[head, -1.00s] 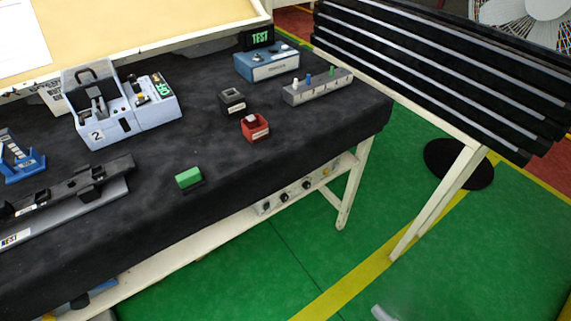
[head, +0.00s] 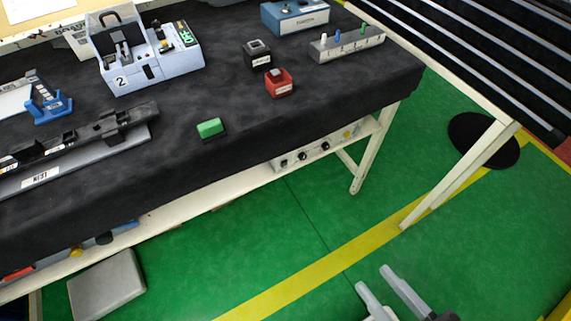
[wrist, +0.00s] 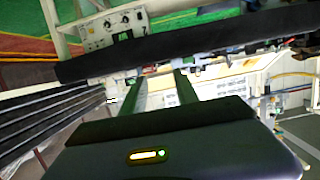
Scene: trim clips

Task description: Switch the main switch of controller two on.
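A pale blue-grey unit marked "2" (head: 175,70) stands on the dark bench at the upper left in the head view. It has a raised black-framed part at left, a dark opening in its front and a small panel with a green display at right. Which of its parts is the main switch is too small to tell. My gripper (head: 373,278) is at the bottom right of the head view, over the green floor and well away from the unit. Its two fingers are apart with nothing between them. The unit is not clearly identifiable in the wrist view.
The dark bench top (head: 330,100) also bears a red box (head: 279,88), a black box (head: 258,58), a green block (head: 210,128), a grey switch strip (head: 345,45) and a blue box (head: 290,18). A knob panel (head: 325,147) sits below. A slatted rack (head: 465,50) stands at right.

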